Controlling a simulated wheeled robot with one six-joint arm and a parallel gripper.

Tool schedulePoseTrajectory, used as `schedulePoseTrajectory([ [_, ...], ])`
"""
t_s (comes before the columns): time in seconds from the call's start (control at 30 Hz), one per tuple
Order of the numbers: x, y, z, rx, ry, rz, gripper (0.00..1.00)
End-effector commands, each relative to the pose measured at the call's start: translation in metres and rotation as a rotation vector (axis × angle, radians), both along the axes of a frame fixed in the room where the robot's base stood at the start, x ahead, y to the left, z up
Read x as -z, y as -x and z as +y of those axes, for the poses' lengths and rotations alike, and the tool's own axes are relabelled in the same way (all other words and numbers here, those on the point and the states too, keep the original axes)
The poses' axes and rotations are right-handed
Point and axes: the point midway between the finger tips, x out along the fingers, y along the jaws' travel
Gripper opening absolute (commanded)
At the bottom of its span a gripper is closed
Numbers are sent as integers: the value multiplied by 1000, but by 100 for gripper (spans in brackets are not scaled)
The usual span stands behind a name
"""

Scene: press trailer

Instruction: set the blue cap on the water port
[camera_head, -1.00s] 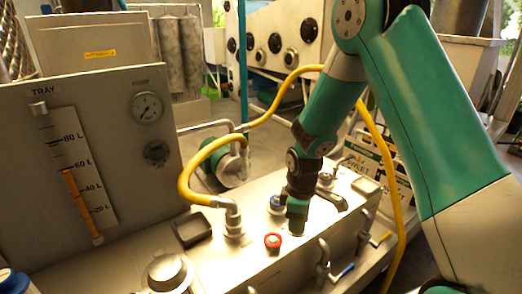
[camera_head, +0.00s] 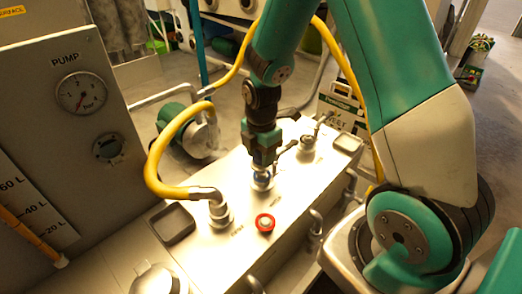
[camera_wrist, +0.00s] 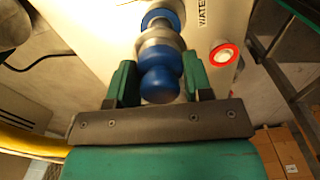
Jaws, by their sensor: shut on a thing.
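My gripper (camera_head: 264,162) points down over the water port on the metal bench top. In the wrist view its two fingers (camera_wrist: 160,64) are shut on the rounded blue cap (camera_wrist: 160,82). The water port (camera_wrist: 158,20), with a blue ring at its base and a WATER label beside it, lies directly beyond the cap and in line with it. A metal collar shows between cap and ring. The head view shows blue just under the fingertips, partly hidden by the gripper. I cannot tell whether the cap is seated or just above the port.
A red-ringed fitting (camera_head: 265,222) stands close by on the bench top (camera_head: 245,245). A yellow hose (camera_head: 158,165) ends in a metal elbow (camera_head: 219,210) to the left. A dark square recess (camera_head: 173,224) lies farther left, and pipe handles line the front edge.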

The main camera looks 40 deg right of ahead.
Motion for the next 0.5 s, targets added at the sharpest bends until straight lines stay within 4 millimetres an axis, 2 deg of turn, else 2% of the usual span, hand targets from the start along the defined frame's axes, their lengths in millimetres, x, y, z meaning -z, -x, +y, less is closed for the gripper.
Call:
schedulePoseTrajectory([
  [0.03,11,0,0,1,0,0,6],
  [0.2,27,0,-2,4,0,0,6],
  [0.5,30,0,-2,6,0,0,6],
])
